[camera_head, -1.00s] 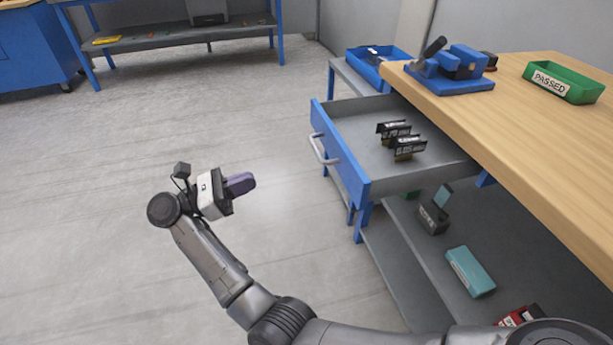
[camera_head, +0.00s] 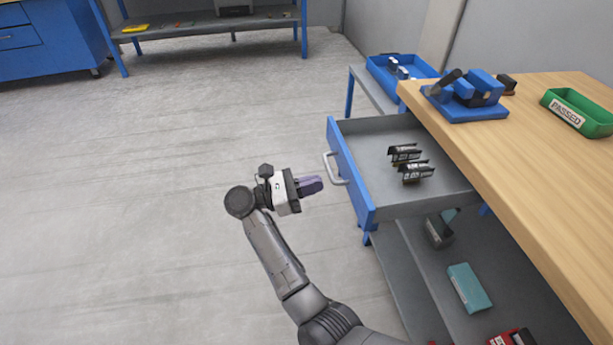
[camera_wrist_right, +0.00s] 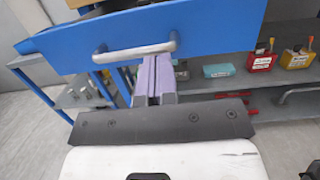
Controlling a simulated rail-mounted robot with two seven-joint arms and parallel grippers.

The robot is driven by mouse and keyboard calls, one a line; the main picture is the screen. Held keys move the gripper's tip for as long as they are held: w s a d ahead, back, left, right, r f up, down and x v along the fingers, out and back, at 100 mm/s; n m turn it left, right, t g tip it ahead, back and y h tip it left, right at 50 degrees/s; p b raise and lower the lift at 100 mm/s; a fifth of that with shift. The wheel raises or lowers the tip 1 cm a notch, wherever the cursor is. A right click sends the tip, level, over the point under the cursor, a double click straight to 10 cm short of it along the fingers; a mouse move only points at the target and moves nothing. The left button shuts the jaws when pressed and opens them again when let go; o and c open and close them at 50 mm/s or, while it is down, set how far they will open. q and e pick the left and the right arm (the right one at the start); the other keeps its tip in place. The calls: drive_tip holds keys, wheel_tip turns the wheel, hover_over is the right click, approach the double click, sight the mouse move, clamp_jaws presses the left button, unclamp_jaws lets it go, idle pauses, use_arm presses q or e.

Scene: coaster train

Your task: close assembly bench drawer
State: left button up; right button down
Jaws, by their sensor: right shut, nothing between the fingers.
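The assembly bench drawer (camera_head: 352,180) has a blue front and a grey inside and stands pulled out from under the wooden bench top (camera_head: 530,150). Several dark labelled parts (camera_head: 408,163) lie in it. Its silver handle (camera_head: 335,168) is on the front, and it also shows in the right wrist view (camera_wrist_right: 135,52). My right gripper (camera_head: 318,184) is shut and empty, with its purple fingers pointing at the drawer front, just short of the handle. In the wrist view the fingertips (camera_wrist_right: 154,62) appear just below the handle bar; contact cannot be told. My left gripper is not in view.
A blue clamp fixture (camera_head: 470,98) and a green PASSED tray (camera_head: 577,112) stand on the bench top. A blue bin (camera_head: 397,72) is behind the drawer. A lower shelf holds a teal box (camera_head: 469,287). The floor left of the drawer is clear.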

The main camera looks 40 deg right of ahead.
drive_tip(key=shift+p+x, duration=0.5)
drive_tip(key=shift+x, duration=0.35)
